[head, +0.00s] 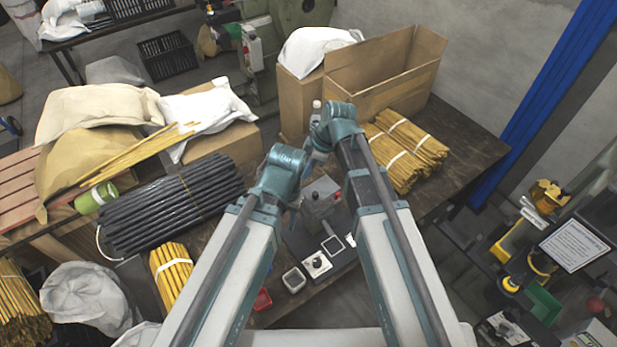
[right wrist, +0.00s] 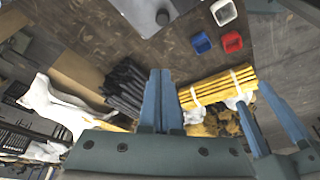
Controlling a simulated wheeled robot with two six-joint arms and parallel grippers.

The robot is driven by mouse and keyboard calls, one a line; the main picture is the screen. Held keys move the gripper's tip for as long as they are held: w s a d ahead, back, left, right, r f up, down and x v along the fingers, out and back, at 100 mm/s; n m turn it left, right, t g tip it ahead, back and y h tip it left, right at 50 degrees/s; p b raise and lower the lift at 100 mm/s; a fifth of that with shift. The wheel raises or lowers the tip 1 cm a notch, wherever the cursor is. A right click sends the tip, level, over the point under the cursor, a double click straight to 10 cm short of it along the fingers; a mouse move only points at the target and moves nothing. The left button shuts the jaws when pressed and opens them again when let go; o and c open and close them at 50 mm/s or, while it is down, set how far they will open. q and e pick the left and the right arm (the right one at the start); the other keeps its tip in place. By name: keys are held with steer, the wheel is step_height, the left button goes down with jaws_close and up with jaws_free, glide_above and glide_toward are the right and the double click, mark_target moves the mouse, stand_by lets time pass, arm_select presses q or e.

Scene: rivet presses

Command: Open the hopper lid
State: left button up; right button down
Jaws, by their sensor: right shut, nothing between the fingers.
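My right gripper (right wrist: 160,78) is shut and empty, apart from that knob. In the head view, my right gripper (head: 318,157) is mostly hidden by my arm. My left gripper (right wrist: 252,96) shows with its fingers apart, holding nothing visible.
A bundle of dark rods (head: 172,203) lies left, and yellow rod bundles (head: 407,150) lie right. A cardboard box (head: 385,75) stands behind.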

mark_target(310, 199)
steer(key=shift+d+f+b, duration=0.2)
steer(key=shift+f+b, duration=2.05)
steer(key=shift+f, duration=0.05)
steer(key=shift+d+f+b, duration=0.2)
steer(key=shift+f+b, duration=2)
steer(key=shift+f, duration=0.1)
steer(key=shift+s+d, duration=0.1)
